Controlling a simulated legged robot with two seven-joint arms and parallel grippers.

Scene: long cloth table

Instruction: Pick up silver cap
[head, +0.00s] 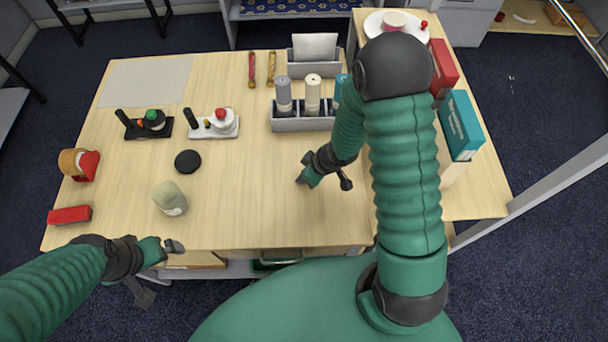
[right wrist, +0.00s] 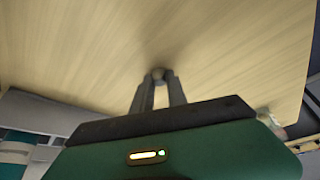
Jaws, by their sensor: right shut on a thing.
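My right gripper (right wrist: 158,78) is shut on a small grey rounded thing (right wrist: 158,73), which looks like the silver cap. It is pinched between the fingertips, close over the bare wood table; whether it touches the table I cannot tell.
A grey rack (head: 300,124) with several bottles stands behind the right hand. A beige jar (head: 170,198), a black disc (head: 188,161) and two small stands, one black (head: 148,131) and one white (head: 212,132), are to the left. Red and teal boxes (head: 460,126) are at right. The table's centre is clear.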

